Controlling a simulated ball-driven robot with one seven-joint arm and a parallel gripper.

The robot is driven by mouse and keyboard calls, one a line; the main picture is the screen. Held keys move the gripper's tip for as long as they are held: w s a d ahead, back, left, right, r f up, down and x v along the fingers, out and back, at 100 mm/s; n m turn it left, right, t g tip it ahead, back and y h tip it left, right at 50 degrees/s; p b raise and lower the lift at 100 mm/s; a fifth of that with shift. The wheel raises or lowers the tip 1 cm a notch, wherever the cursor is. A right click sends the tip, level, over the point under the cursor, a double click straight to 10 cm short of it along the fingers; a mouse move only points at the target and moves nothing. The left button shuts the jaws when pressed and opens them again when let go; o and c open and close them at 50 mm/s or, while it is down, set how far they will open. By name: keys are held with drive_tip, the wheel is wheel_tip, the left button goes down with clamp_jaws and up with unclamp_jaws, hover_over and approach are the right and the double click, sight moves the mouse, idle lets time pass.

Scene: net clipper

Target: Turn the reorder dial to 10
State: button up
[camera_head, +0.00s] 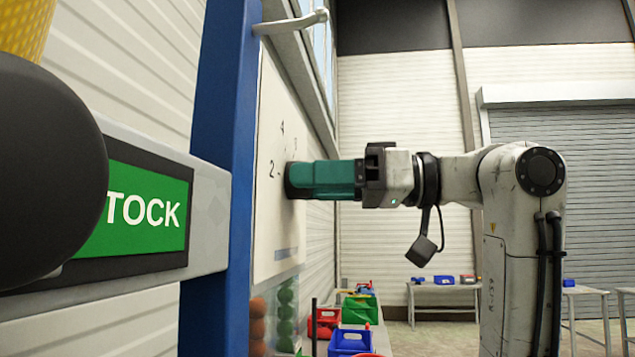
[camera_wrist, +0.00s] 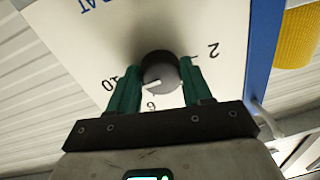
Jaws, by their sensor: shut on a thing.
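The reorder dial (camera_wrist: 162,70) is a dark round knob with a white pointer, mounted on a pale panel (camera_wrist: 75,45). My gripper (camera_wrist: 160,66) has its green fingers on both sides of the dial and is shut on it. In the wrist view the pointer slants left and slightly down, between the 10 and a digit below that looks like 6, roughly toward the 10 side. The 2 is at the right. In the head view my gripper (camera_head: 291,180) reaches left to the panel (camera_head: 266,225), where 2 and 4 show. The dial is mostly hidden there.
A blue post (camera_head: 222,110) and a rail with a green sign (camera_head: 145,210) stand left of the panel. A metal hook arm (camera_head: 290,24) juts out above. Coloured bins (camera_head: 355,310) stand below. A yellow object (camera_wrist: 297,38) is at the wrist view's right.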

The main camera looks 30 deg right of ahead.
drive_tip(key=shift+f+m, duration=0.2)
drive_tip(key=shift+m, duration=0.3)
drive_tip(key=o, duration=1)
drive_tip(key=shift+r, duration=0.1)
drive_tip(key=shift+o, duration=0.2)
drive_tip(key=shift+d, duration=0.1)
drive_tip(key=b+v, duration=0.3)
drive_tip(key=v, duration=0.7)
drive_tip(key=shift+s+d, duration=0.2)
drive_tip(key=shift+d, duration=0.1)
